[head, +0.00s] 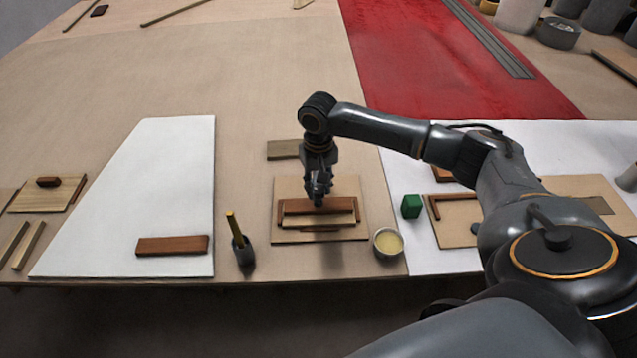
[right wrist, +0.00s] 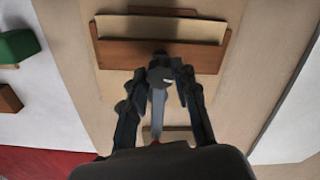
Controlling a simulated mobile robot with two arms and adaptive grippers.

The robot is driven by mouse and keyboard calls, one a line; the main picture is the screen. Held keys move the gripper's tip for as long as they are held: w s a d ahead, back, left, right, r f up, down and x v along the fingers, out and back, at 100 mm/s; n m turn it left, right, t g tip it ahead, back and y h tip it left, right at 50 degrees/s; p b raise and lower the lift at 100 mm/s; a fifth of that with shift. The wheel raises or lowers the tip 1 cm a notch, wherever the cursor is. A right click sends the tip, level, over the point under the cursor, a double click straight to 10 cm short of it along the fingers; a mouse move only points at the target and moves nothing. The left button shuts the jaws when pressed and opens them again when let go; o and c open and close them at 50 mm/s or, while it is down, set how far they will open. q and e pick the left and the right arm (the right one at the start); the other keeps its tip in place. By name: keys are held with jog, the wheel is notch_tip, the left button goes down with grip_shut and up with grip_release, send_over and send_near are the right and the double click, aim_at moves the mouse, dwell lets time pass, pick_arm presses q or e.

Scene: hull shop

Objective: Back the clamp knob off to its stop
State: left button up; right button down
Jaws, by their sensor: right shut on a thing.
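The clamp (head: 291,221) is a reddish-brown wooden fixture on a light board (head: 287,238) near the table's front edge, with a pale strip along it. In the right wrist view the fixture (right wrist: 185,57) lies at the top, the pale strip (right wrist: 160,28) set in it. A dark round knob with a small white mark (right wrist: 160,76) sits at its near side. My right gripper (head: 318,201) points down at the clamp. In the right wrist view its fingers (right wrist: 166,80) are closed around the knob. In the head view the knob is hidden behind the gripper. My left gripper is out of view.
A green block (head: 411,206) and a pale cup (head: 388,243) stand right of the board. A dark holder with a yellow stick (head: 243,250) stands to its left. A brown block (head: 172,245) lies on a white panel (head: 150,190). The tabletop behind is mostly clear.

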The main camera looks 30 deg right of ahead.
jog(key=n+p, duration=0.5)
jog(key=shift+r, duration=0.25)
jog(key=shift+n+p, duration=0.85)
jog(key=shift+n, duration=0.05)
jog(key=n+p, duration=0.2)
jog(key=n, duration=0.2)
jog(key=shift+f+n, duration=0.15)
jog(key=shift+n, duration=0.15)
jog(key=n+p, duration=0.1)
jog(key=n, duration=0.3)
jog(key=shift+w+n, duration=0.1)
jog(key=shift+n, duration=0.2)
jog(key=n, duration=1)
jog(key=shift+f+n, duration=0.1)
jog(key=shift+n, duration=0.3)
jog(key=n+b, duration=0.1)
jog(key=n, duration=0.5)
jog(key=n+b, duration=0.1)
jog(key=n, duration=0.4)
jog(key=shift+n, duration=0.4)
